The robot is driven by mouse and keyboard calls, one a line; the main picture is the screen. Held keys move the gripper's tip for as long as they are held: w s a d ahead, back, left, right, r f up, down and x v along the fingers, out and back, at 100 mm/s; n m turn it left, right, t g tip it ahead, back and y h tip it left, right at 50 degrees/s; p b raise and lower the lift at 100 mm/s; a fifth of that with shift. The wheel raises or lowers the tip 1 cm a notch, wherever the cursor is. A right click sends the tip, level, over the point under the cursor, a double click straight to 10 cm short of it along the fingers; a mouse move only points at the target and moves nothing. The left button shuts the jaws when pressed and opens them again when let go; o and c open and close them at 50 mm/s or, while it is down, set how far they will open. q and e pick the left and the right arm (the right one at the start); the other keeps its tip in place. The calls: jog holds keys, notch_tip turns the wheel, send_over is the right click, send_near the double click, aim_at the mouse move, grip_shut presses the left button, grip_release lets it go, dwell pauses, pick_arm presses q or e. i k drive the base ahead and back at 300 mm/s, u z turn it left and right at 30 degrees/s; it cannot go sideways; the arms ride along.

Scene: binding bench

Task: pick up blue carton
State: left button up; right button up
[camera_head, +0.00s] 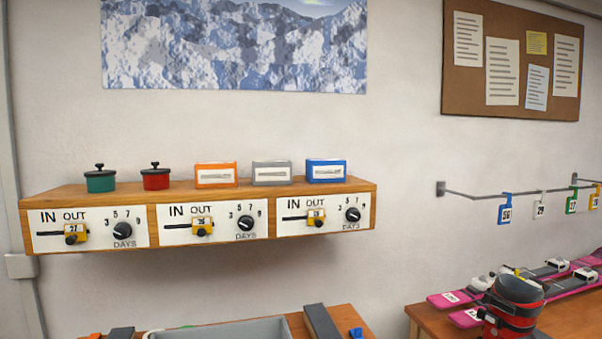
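The blue carton (326,171) is a small box with a white label on its front. It stands upright on top of the wooden wall shelf (360,186), at the right end of a row. Its front and part of its top show, and nothing covers it. Neither of my grippers shows in the head view.
Left of the carton stand a grey carton (272,173), an orange carton (216,175), a red pot (156,178) and a green pot (100,181). Below are a grey tray (225,330) and a right-hand bench (570,322) with a red ski boot (512,306) and pink skis.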

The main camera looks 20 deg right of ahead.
aim_at(326, 171)
jog(key=u, duration=3.4)
jog(key=k, duration=1.85)
jog(key=z, duration=1.85)
